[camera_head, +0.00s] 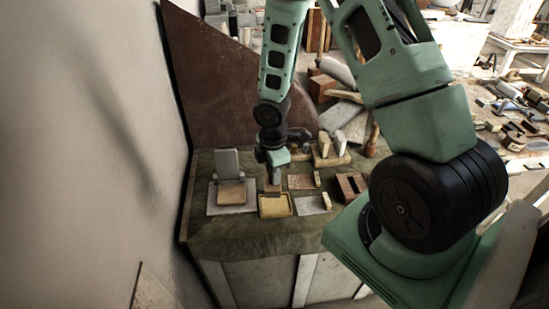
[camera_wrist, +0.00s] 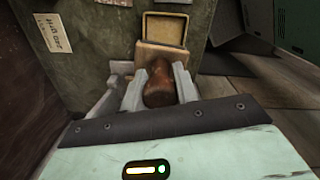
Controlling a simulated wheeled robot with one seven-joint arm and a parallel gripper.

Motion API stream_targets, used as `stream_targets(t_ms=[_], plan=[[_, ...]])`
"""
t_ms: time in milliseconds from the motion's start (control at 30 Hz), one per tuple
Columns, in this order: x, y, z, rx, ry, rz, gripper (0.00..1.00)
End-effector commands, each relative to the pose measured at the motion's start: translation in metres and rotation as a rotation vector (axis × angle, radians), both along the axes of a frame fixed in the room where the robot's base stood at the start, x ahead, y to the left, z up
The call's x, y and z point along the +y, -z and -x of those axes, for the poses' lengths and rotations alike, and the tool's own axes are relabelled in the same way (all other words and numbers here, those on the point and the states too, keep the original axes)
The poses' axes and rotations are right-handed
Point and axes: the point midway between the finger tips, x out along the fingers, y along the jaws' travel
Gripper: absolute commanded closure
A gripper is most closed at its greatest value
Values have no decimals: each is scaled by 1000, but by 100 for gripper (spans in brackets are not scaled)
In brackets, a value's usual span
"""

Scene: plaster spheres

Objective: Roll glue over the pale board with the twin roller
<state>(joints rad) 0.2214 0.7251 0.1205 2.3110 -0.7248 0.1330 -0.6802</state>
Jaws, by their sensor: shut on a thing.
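My gripper (camera_head: 274,172) points down over the bench, just behind a shallow tray (camera_head: 275,207) with a yellowish inside. In the wrist view its fingers are shut around a brown rounded wooden handle (camera_wrist: 158,86). A tan block-like part (camera_wrist: 150,58) shows just beyond the handle, next to the tray (camera_wrist: 165,30); I take this to be the twin roller, but its rollers are not clear. A pale flat board (camera_head: 311,206) lies right of the tray with a small tan block on it. Another pale sheet (camera_head: 243,209) lies to the left, under a tan block (camera_head: 231,193).
A grey slab (camera_head: 228,162) stands upright at the bench's left. A reddish board (camera_head: 300,182) lies behind the pale one, with brick-red blocks (camera_head: 350,186) to the right. A wooden stand (camera_head: 330,159) with upright pale pieces is behind. The bench's front strip is clear.

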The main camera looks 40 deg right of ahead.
Motion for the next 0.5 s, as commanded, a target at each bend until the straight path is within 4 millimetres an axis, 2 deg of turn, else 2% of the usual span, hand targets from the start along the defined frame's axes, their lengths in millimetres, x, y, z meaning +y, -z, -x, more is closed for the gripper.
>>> stream_targets(t_ms=[33,167,500], plan=[[0,-5,4,3,-43,-4,88],[-1,-2,8,3,-101,-6,88],[0,24,8,3,-103,-7,88]])
